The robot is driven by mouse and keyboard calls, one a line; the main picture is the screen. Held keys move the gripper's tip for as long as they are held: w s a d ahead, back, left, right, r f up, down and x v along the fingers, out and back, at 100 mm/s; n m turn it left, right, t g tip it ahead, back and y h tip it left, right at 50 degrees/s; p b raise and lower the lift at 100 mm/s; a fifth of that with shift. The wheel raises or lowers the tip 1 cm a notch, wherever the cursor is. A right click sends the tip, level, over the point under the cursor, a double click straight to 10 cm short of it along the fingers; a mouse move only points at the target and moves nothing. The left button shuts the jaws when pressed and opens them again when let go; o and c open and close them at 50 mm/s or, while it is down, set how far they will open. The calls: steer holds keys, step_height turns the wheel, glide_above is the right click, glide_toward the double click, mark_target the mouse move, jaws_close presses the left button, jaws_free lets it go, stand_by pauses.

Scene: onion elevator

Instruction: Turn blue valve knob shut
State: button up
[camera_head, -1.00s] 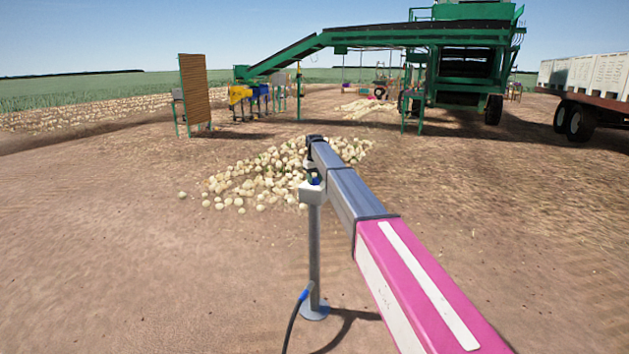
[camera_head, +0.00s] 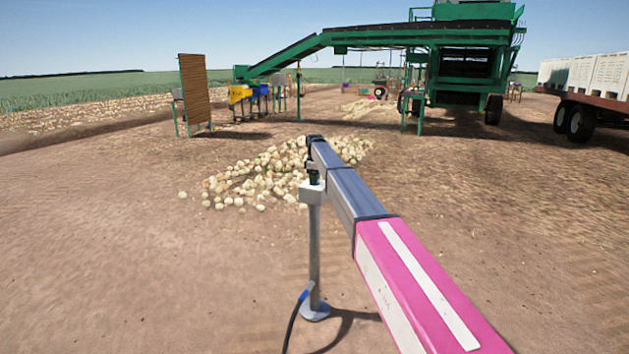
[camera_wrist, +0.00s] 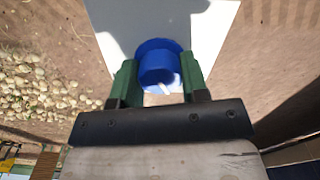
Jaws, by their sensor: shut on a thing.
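The blue valve knob (camera_wrist: 157,50) sits on a pale box (camera_wrist: 205,25) in the wrist view. It has a white mark on its near side. My gripper's green fingers (camera_wrist: 159,74) stand on either side of the knob and are shut on it. In the head view my gripper (camera_head: 314,179) points down at the white box (camera_head: 312,194) on top of a grey post (camera_head: 314,250). The knob is hidden there by my gripper.
A hose with a blue end (camera_head: 302,297) runs to the post's round foot (camera_head: 315,312). A pile of onions (camera_head: 255,180) lies on the soil behind. Farther back stand a brown panel (camera_head: 195,90), a green conveyor machine (camera_head: 465,60) and a trailer (camera_head: 590,88).

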steer(key=n, duration=0.6)
steer(key=shift+n, duration=0.4)
stand_by(0.3)
steer(key=o, duration=0.9)
steer(key=shift+o, duration=0.2)
steer(key=shift+r, duration=0.1)
step_height(320, 180, up, 11)
